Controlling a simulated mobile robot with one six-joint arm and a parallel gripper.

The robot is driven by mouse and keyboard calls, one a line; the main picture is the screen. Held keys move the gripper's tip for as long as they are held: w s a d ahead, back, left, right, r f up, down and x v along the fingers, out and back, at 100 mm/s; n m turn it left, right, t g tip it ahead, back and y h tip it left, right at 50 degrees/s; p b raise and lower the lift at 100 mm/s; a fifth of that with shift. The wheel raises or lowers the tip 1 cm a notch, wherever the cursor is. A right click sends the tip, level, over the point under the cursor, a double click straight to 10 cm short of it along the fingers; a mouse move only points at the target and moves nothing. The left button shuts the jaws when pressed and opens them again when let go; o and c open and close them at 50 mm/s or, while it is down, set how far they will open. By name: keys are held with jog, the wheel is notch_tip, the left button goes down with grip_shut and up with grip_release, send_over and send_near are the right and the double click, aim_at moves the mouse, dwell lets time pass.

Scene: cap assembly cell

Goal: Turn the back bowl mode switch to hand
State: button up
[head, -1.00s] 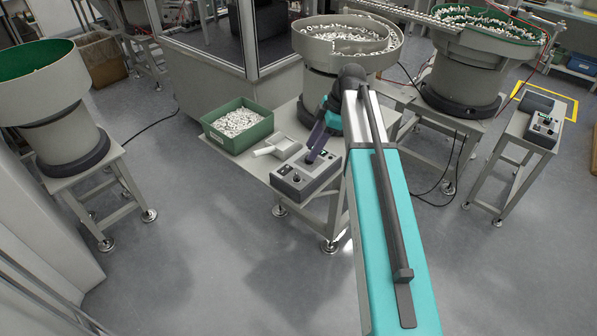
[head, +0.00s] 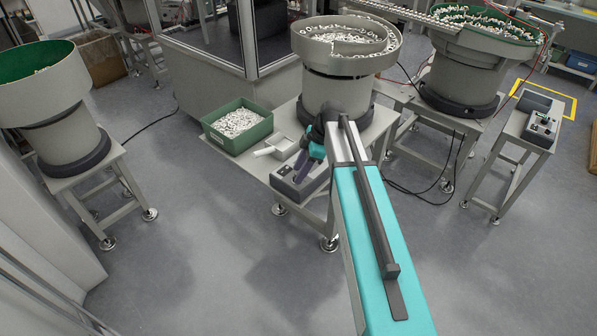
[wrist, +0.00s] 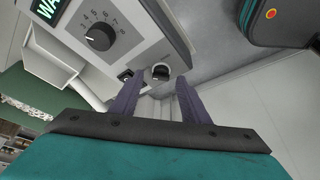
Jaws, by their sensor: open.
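The grey control box (head: 287,186) stands at the front of the middle table in the head view, partly hidden by my gripper (head: 303,166). In the wrist view the control box (wrist: 150,28) fills the upper left, with a large numbered dial (wrist: 98,37) and a partly cut-off display (wrist: 46,8). Contact cannot be told. The knob's label is unreadable.
A bowl feeder (head: 340,85) stands behind the box on the same table (head: 262,176). A green bin of white parts (head: 238,143) and a white scoop (head: 277,148) lie left of the box. Another control box (head: 541,127) stands far right. The front floor is clear.

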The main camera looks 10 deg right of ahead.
jog(key=shift+a+f, duration=0.25)
jog(key=shift+f, duration=0.4)
